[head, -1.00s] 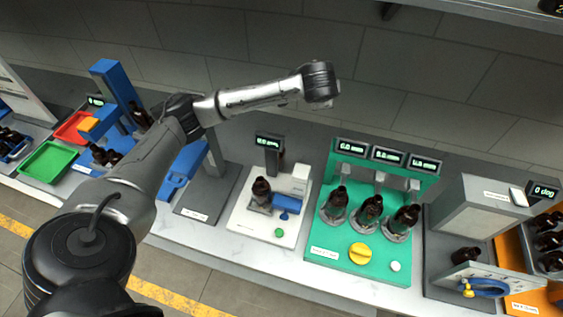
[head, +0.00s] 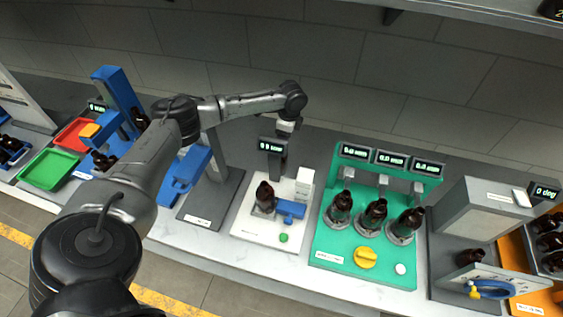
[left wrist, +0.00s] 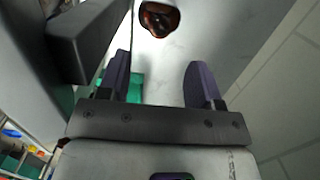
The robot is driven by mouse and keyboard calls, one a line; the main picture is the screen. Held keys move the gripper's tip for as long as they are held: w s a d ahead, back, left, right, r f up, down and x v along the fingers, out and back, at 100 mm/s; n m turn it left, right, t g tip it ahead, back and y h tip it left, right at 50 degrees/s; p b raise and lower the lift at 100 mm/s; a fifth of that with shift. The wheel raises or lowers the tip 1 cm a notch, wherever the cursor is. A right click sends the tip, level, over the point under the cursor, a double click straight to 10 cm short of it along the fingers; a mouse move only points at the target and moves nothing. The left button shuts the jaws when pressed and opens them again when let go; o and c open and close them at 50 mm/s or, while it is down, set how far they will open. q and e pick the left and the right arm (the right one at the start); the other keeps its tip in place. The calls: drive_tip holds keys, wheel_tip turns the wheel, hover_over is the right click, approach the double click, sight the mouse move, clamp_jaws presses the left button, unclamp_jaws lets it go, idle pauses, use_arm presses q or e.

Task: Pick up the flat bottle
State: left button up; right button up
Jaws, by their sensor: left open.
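My left gripper (left wrist: 157,75) is open, its two dark fingers apart with nothing between them. An amber bottle (head: 265,193) stands on that station. I cannot tell which bottle is the flat one. My right gripper is not in view.
A green stand (head: 335,255) holds three upright amber bottles. At right, a dark bottle (head: 470,258) lies tilted at a grey station beside a blue ring clamp (head: 490,290). Red and green trays (head: 47,168) sit at left. The white bench front is narrow.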

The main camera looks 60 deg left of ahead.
use_arm(q)
drive_tip(key=shift+s+a+f+p, duration=0.1)
drive_tip(key=shift+s+a+f, duration=0.05)
drive_tip(key=shift+f, duration=1.35)
drive_tip(key=shift+s+a+f+p, duration=0.15)
drive_tip(key=shift+s+f, duration=0.05)
drive_tip(key=shift+f, duration=1.25)
drive_tip(key=shift+s+a+f+p, duration=0.1)
drive_tip(key=shift+s+a+f, duration=0.05)
drive_tip(key=shift+f, duration=1.35)
clamp_jaws()
